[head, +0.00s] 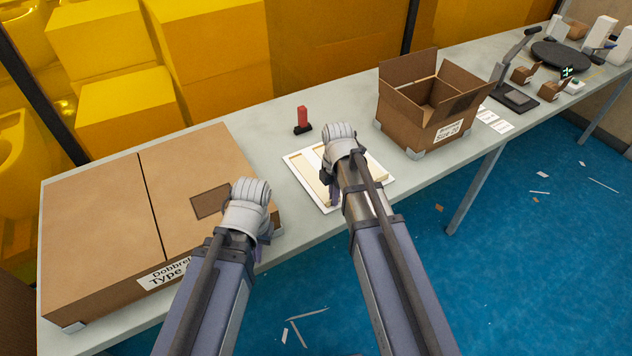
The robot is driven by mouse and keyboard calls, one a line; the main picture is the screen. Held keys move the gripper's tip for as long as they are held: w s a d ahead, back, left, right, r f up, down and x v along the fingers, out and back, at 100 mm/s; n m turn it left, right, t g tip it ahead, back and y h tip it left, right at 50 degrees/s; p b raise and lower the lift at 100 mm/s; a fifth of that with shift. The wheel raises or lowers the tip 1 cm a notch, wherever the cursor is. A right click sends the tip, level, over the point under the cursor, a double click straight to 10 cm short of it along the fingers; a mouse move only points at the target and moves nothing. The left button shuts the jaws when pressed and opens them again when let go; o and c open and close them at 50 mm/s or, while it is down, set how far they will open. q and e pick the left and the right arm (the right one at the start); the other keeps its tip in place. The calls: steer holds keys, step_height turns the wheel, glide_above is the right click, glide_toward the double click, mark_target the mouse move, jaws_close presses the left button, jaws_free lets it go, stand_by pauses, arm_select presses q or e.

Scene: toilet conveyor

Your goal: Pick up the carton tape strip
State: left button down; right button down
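A white tray (288,158) lies on the table in the middle, with pale tan strips (313,172) in it that look like carton tape strips. My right gripper (333,195) is over the tray, and its arm covers the tray's middle. Its fingers are mostly hidden below the wrist, so I cannot see whether they touch a strip. My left gripper (258,250) is beside the front right edge of a large closed carton (100,205). Its fingers are mostly hidden too. A darker brown rectangle (209,201) shows on the carton's top, left of my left wrist.
A small red object on a black base (302,120) stands behind the tray. An open carton (410,118) stands to the right, with white labels (492,120) beside it. A black stand (516,97) and a dark round plate (560,56) are further right.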

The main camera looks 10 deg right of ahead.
steer(key=shift+r, duration=0.1)
